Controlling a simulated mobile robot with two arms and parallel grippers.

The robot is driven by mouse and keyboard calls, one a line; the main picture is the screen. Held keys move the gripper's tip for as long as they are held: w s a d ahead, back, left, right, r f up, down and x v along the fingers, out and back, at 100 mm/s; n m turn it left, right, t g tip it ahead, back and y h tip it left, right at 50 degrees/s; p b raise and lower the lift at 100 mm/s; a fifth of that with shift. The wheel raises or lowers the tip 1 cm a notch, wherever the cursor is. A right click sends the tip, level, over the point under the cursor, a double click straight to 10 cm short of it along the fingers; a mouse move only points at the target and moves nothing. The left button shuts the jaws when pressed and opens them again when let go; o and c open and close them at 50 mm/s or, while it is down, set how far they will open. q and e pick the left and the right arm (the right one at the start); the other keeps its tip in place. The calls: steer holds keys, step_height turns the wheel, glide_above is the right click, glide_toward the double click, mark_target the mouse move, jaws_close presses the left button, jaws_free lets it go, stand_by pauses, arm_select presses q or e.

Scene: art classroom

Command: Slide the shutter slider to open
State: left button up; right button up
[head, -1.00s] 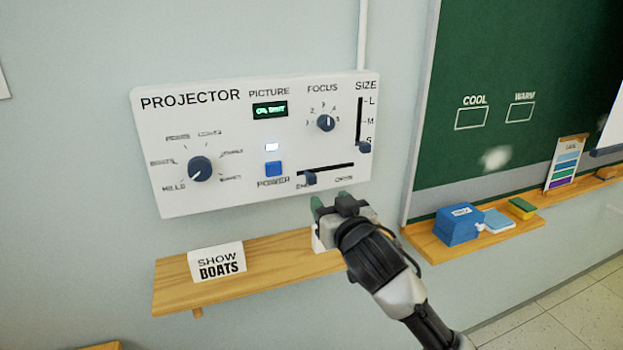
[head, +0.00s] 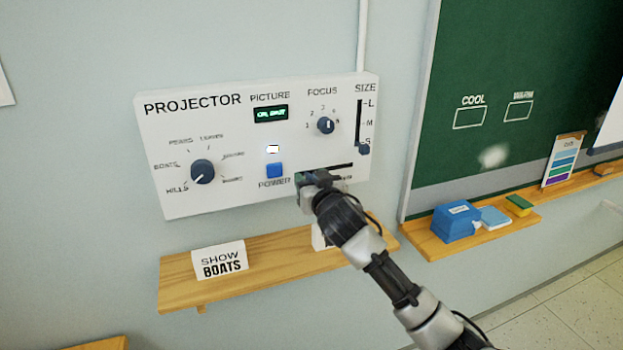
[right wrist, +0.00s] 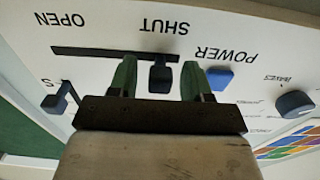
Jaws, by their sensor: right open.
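The white projector panel (head: 230,195) hangs on the wall. Its horizontal shutter slot shows in the head view, with the slider knob hidden behind my right gripper (head: 312,180). In the right wrist view, which is upside down, the dark shutter slider (right wrist: 160,77) stands at the SHUT end of its slot (right wrist: 95,52). The OPEN label is at the slot's other end. My right gripper (right wrist: 155,80) is open, with one green-padded finger on each side of the slider and gaps showing between. My left gripper is not in view.
The blue power button (head: 275,170) is close to the gripper. The size slider (head: 364,149), focus knob (head: 325,125) and picture dial (head: 202,171) are on the same panel. A wooden shelf (head: 180,287) with a SHOW BOATS card (head: 219,258) is below.

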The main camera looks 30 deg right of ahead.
mark_target(347, 165)
steer(key=shift+c, duration=0.3)
jaws_close()
steer(key=d, duration=0.3)
steer(key=s+d, duration=0.1)
steer(key=d, duration=0.2)
steer(key=s+d+p, duration=0.1)
steer(key=d, duration=0.3)
steer(key=shift+s, duration=0.2)
steer(key=shift+c, duration=1.4)
jaws_free()
steer(key=o, duration=0.3)
steer(key=shift+d, duration=0.2)
steer(key=shift+o, duration=0.2)
steer(key=shift+s+a, duration=0.1)
